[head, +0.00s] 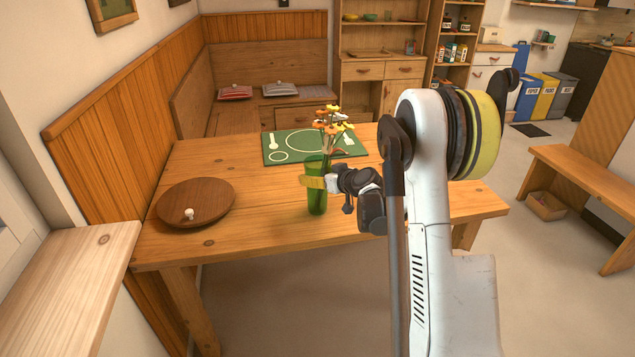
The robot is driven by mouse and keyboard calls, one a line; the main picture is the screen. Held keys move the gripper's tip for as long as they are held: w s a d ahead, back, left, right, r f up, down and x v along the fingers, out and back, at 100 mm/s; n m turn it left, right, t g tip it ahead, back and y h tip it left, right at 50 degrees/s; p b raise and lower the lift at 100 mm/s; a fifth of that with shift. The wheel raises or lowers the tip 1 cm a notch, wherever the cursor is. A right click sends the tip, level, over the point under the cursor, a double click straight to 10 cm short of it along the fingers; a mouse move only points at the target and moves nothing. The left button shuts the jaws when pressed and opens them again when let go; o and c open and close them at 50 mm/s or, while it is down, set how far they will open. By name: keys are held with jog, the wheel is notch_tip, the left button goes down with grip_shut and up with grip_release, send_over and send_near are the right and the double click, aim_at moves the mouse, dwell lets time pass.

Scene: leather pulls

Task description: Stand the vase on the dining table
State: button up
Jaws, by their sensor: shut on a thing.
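The vase (317,197) is green glass and holds several orange, yellow and white flowers (332,124). It is upright over the front middle part of the wooden dining table (265,228). My gripper (318,182) is at the vase's upper part, with a yellow finger across its side, and is shut on it. My arm comes in from the right. I cannot tell from this view whether the vase's base touches the tabletop or hangs just above it.
A round wooden board (196,203) with a pale knob lies at the table's left. A green placemat (285,147) lies behind the vase. Bare tabletop lies between board and vase. A corner bench (228,121) borders the table; another bench (590,178) stands right.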

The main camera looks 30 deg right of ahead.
jog(key=shift+f, duration=0.3)
jog(key=o, duration=1.4)
jog(key=shift+f, duration=0.1)
jog(key=shift+o, duration=0.2)
